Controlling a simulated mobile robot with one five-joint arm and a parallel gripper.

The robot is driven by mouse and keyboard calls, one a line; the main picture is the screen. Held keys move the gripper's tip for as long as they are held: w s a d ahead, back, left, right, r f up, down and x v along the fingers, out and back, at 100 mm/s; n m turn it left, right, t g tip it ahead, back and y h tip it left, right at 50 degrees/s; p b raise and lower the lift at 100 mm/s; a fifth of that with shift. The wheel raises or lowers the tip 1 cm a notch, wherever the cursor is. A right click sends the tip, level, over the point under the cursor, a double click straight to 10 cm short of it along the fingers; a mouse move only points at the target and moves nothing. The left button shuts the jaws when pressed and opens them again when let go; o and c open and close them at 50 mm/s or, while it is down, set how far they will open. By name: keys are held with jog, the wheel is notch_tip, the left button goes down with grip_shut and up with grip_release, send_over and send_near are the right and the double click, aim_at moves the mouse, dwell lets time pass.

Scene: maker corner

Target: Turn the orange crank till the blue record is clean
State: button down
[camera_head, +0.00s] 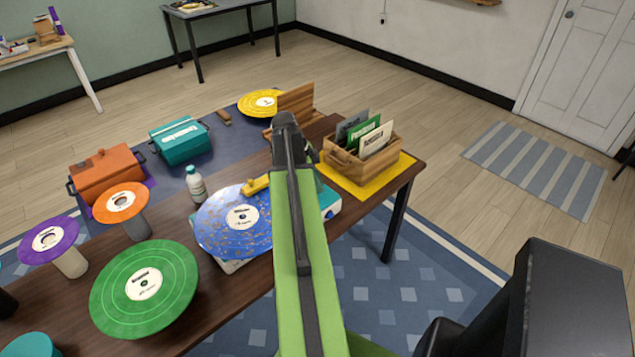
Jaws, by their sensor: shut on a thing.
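The blue record (222,232) lies flat on a pale record-cleaning machine (329,202). Brownish specks are scattered over its blue surface around the white label. A yellow arm or pad (256,185) rests at the record's far edge. My green arm reaches up the middle of the view and covers the right part of the machine. My gripper (290,135) is at the far end of this arm, seen from behind. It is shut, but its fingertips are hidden. The orange crank does not show; the arm and gripper cover the area where it would be.
A wooden crate of record sleeves (350,169) stands on a yellow mat right of my gripper. A white bottle (195,184), a green record (145,318), an orange record (121,204) and a purple record (48,240) are on the left. Orange (106,172) and teal (180,141) boxes stand behind.

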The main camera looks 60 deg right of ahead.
jog(key=shift+a, duration=0.1)
jog(key=c, duration=1.3)
grip_release()
jog(key=shift+c, duration=0.2)
jog(key=shift+r, duration=0.1)
jog(key=p+v, duration=1.6)
jog(key=v, duration=0.1)
